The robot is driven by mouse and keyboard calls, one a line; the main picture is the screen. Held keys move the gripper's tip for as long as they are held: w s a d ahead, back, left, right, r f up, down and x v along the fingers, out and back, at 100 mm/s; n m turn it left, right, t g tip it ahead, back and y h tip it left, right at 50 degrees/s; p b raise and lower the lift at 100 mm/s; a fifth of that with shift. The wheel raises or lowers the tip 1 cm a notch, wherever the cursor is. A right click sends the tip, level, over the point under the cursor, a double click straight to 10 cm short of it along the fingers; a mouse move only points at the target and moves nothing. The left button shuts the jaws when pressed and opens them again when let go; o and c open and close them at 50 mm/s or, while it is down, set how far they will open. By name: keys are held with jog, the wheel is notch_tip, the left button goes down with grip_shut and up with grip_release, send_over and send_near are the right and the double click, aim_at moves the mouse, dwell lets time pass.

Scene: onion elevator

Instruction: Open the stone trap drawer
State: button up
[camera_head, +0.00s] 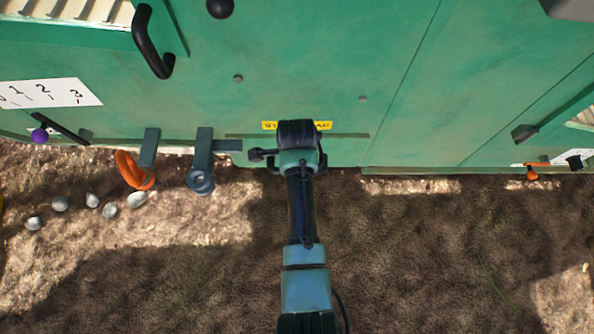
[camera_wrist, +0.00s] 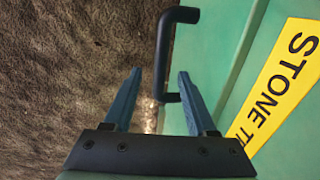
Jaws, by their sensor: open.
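The stone trap drawer's green front (camera_wrist: 225,40) fills the right of the wrist view, with a yellow "STONE TR..." label (camera_wrist: 280,80) partly cut off by the frame edge. The same label (camera_head: 268,125) shows in the head view, partly covered by my arm. A black bar handle (camera_wrist: 164,50) stands out from the front. My gripper (camera_wrist: 159,75) is open. Its two blue fingers appear on either side of the handle, without visibly gripping it. How deep the handle sits between them is hard to tell. In the head view my wrist hides the fingers.
Left of my arm, a grey lever (camera_head: 201,165) and an orange ring (camera_head: 133,170) stick out from the green machine (camera_head: 320,60). Several pale stones (camera_head: 110,210) lie on the ground at left. The brown ground (camera_head: 430,260) right of my arm is clear.

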jog(key=shift+w+f+b, duration=0.25)
jog(key=shift+f+b, duration=0.4)
jog(key=shift+f, duration=0.5)
jog(key=shift+w+f+b, duration=0.25)
jog(key=shift+f+b, duration=0.4)
jog(key=shift+f, duration=0.45)
jog(key=shift+c, duration=0.4)
grip_shut()
